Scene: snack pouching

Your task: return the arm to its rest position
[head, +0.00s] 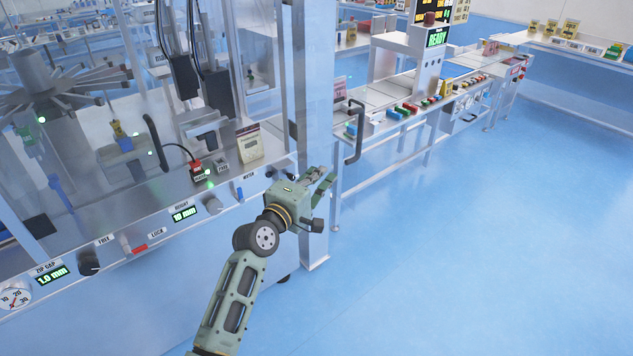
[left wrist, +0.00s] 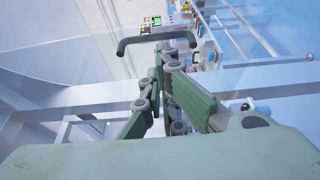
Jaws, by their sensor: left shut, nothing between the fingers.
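My left arm comes up from the bottom of the head view, and its green left gripper (head: 322,180) is in front of the machine's metal corner post. The fingers are closed together with nothing between them. In the left wrist view the left gripper (left wrist: 163,78) also shows shut and empty, pointing toward a dark bar handle (left wrist: 157,38). In the head view a dark handle (head: 356,132) stands beyond the gripper, apart from it. My right gripper is not in view.
The pouching machine (head: 150,245) with knobs and small displays fills the left side. A metal post (head: 312,90) rises behind the gripper. A conveyor line (head: 400,135) with small coloured packs runs to the back right. The blue floor (head: 480,250) at the right is clear.

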